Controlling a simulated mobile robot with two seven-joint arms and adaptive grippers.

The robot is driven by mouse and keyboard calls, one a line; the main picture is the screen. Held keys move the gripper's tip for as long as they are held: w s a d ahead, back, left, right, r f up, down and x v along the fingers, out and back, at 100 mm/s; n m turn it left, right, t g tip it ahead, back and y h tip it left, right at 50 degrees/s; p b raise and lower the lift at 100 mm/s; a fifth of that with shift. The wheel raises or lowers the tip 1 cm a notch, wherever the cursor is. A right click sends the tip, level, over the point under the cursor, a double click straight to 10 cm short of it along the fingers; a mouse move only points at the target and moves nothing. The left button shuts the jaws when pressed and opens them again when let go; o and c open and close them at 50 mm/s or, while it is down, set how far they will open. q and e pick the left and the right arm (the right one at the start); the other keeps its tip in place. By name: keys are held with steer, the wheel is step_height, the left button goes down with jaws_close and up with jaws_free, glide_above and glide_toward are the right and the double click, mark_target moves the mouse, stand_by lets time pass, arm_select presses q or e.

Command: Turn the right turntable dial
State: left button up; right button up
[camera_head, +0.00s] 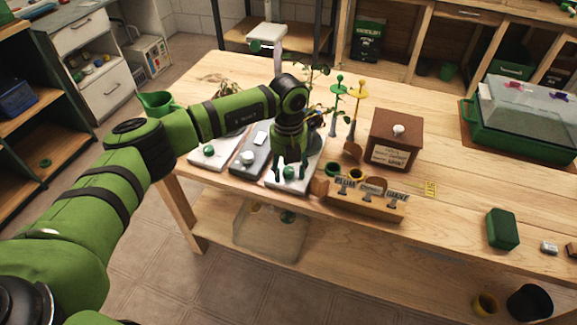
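Three flat turntable bases stand side by side at the table's front left. The left base (207,158) is pale with a green dial (208,150). The middle base (252,163) is dark grey with a white dial (247,157). The right base (297,184) is pale, and its green dial (289,173) shows low between my fingers. My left gripper (290,171) points down over the front of the right base, fingers apart on either side of that dial. I cannot tell whether they touch it. The wrist hides much of this base. My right gripper is not in view.
Plants stand behind. A green watering can (156,103) is at the left edge.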

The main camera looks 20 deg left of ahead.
mark_target(289, 169)
arm_select(q)
steer(key=shift+r, duration=0.1)
step_height(289, 169, up, 12)
stand_by(0.5)
